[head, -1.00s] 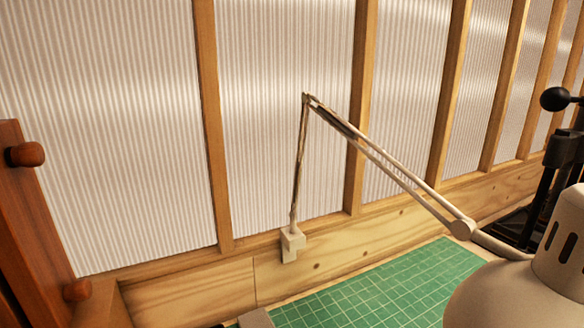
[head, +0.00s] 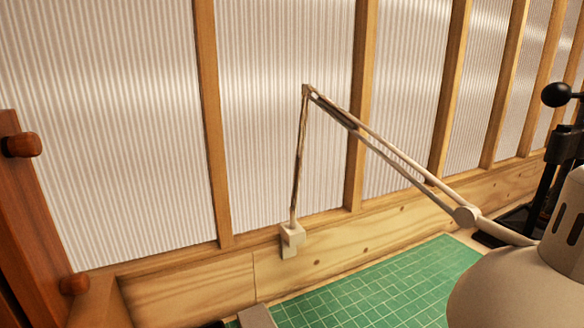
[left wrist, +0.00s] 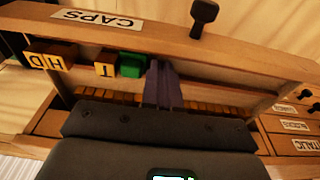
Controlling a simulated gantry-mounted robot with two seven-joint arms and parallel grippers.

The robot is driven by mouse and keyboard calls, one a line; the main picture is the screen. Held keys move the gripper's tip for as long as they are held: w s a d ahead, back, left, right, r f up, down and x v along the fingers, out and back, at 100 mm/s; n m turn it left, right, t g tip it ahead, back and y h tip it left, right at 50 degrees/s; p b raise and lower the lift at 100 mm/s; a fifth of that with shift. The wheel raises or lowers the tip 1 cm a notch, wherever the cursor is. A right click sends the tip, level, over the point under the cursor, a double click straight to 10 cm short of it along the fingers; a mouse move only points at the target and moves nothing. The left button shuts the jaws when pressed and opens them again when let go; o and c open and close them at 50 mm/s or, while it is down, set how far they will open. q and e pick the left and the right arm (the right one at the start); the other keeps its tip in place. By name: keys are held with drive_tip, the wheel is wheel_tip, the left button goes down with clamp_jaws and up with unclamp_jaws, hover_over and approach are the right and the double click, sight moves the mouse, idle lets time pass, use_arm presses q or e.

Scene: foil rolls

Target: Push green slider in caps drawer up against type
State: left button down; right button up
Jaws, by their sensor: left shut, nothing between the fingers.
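In the left wrist view, the drawer labelled CAPS (left wrist: 97,19) appears upside down. The green slider (left wrist: 131,66) sits in it, right beside a type block marked T (left wrist: 104,70), with no clear gap between them. Further left are type blocks marked H and D (left wrist: 46,62), with a gap between them and the T. My left gripper (left wrist: 162,68) is shut and empty, its fingers down in the drawer just right of the green slider. Its fingertip is at or very near the slider; I cannot tell if they touch. The head view shows no drawer or gripper.
A dark knob (left wrist: 204,14) stands on the drawer front. Labelled small drawers (left wrist: 300,125) lie to the right in the wrist view. The head view shows a desk lamp (head: 520,285), a green cutting mat (head: 385,285), a wooden cabinet edge (head: 30,215) and a black press-like device (head: 560,160).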

use_arm(q)
drive_tip(key=shift+r, duration=0.4)
use_arm(e)
drive_tip(key=shift+a+r, duration=0.1)
drive_tip(key=shift+r, duration=0.05)
idle(0.5)
use_arm(q)
drive_tip(key=shift+w+d+b, duration=0.35)
drive_tip(key=shift+d+b, duration=0.2)
drive_tip(key=shift+d, duration=0.15)
use_arm(e)
drive_tip(key=shift+f, duration=0.65)
use_arm(q)
drive_tip(key=shift+w+d+b, duration=0.25)
drive_tip(key=shift+d+b, duration=0.15)
drive_tip(key=shift+d, duration=0.15)
drive_tip(key=shift+w+d+b, duration=0.25)
drive_tip(key=shift+d+b, duration=0.1)
drive_tip(key=shift+d, duration=0.2)
use_arm(e)
drive_tip(key=shift+f, duration=0.75)
use_arm(q)
drive_tip(key=shift+s+a, duration=0.15)
drive_tip(key=shift+a, duration=0.2)
drive_tip(key=shift+r, duration=0.15)
drive_tip(key=shift+r+p, duration=1.8)
drive_tip(key=shift+r, duration=1.55)
use_arm(e)
wheel_tip(320, 180, up, 4)
drive_tip(key=shift+f, duration=0.2)
